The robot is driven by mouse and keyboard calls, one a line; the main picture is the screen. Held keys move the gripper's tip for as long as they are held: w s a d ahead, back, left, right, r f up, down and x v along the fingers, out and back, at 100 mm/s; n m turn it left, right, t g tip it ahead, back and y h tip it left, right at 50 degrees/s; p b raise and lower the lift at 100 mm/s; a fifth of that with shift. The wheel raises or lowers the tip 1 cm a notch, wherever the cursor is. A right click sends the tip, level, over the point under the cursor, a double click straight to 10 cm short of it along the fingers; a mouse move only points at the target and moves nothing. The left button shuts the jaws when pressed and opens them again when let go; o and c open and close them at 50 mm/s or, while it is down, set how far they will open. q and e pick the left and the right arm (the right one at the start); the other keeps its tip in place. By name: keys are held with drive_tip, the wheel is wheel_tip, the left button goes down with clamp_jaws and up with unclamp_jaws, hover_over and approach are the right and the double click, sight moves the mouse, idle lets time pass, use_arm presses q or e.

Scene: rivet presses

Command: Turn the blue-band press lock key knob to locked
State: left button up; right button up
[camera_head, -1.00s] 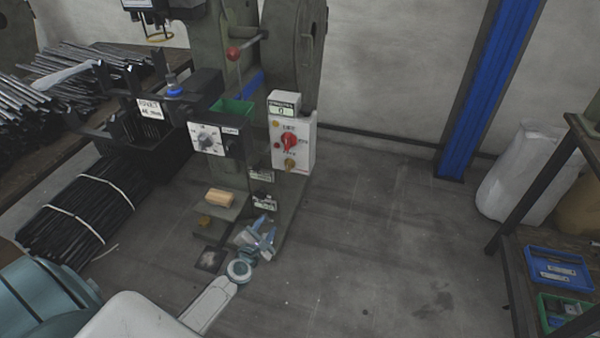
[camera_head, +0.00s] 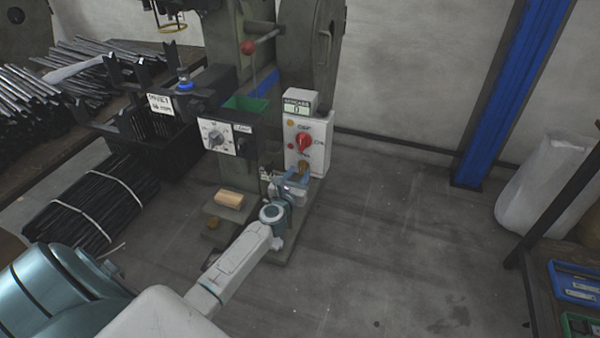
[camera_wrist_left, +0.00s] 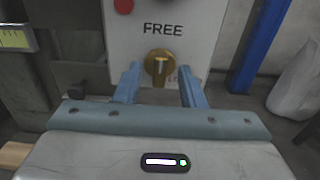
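The press's white control panel (camera_head: 318,135) carries a brass lock key knob (camera_head: 303,168) at its bottom. In the left wrist view the knob (camera_wrist_left: 159,64) sits below the word FREE, its pale mark upright. A red label under it is partly hidden. A blue band (camera_head: 267,84) shows on the press body. My left gripper (camera_head: 293,182) is in front of the panel's lower part. In the left wrist view its blue fingers (camera_wrist_left: 159,82) are open, one on each side of and below the knob, with gaps between. I cannot tell whether they touch the panel. My right gripper is not in view.
A red selector knob (camera_head: 304,143) sits above the brass knob, under a display box (camera_head: 298,103). A dial box (camera_head: 218,138) and a wooden block (camera_head: 229,199) are to the left. A blue post (camera_head: 510,90) stands right. The floor between is clear.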

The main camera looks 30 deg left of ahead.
use_arm(q)
drive_tip(key=shift+x, duration=0.85)
drive_tip(key=shift+c, duration=0.5)
clamp_jaws()
